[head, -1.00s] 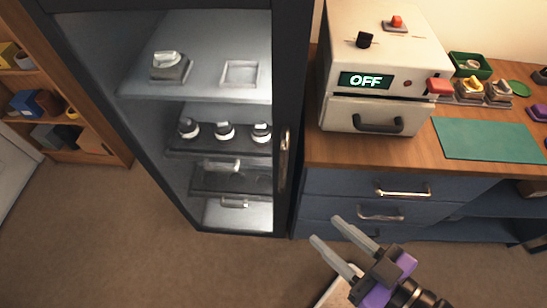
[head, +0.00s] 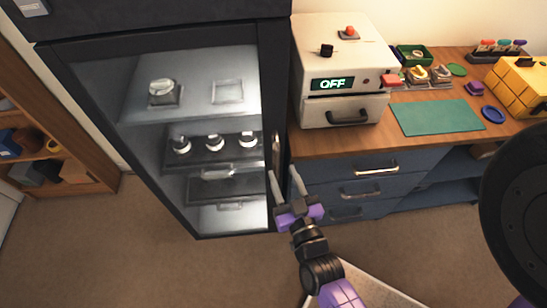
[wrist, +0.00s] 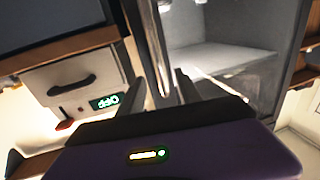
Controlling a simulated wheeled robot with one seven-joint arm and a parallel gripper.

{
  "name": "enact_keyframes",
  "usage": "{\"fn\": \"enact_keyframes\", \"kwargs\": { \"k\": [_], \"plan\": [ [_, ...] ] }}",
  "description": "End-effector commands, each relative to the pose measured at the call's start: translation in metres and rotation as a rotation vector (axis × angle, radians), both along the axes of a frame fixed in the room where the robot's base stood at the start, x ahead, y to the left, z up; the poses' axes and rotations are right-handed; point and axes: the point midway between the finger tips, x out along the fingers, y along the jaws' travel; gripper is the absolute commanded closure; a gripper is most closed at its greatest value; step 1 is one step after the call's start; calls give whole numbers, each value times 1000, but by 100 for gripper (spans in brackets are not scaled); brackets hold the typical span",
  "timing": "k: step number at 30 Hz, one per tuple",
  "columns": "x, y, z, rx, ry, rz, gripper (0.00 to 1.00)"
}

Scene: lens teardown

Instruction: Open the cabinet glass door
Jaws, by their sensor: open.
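The dark cabinet (head: 100,20) stands at the left in the head view. Its glass door (head: 150,185) looks shut, with lit shelves visible through the glass. The upright metal door handle (head: 277,150) is on the door's right edge. My gripper (head: 283,172) is open and empty, its fingertips pointing up at the handle's lower end. In the wrist view, the handle (wrist: 155,45) runs down between the two fingers of my gripper (wrist: 157,90). I cannot tell whether either finger touches it.
Right of the cabinet is a wooden-topped counter (head: 330,142) with blue drawers (head: 325,172). On it are a cream machine reading OFF (head: 340,60), a green mat (head: 437,117) and a yellow case (head: 520,85). A wooden shelf (head: 70,187) stands at far left. Brown floor is open in front.

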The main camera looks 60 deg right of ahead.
Motion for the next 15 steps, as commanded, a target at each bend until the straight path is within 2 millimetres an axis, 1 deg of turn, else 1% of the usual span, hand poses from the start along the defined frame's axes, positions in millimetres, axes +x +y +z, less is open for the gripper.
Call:
{"fn": "enact_keyframes", "kwargs": {
  "k": [2, 9, 15],
  "plan": [
    [10, -9, 4, -3, -3, -1, 59],
    [36, -32, 3, 0, -1, 0, 59],
    [47, -40, 1, 1, -1, 1, 59]
  ]
}}
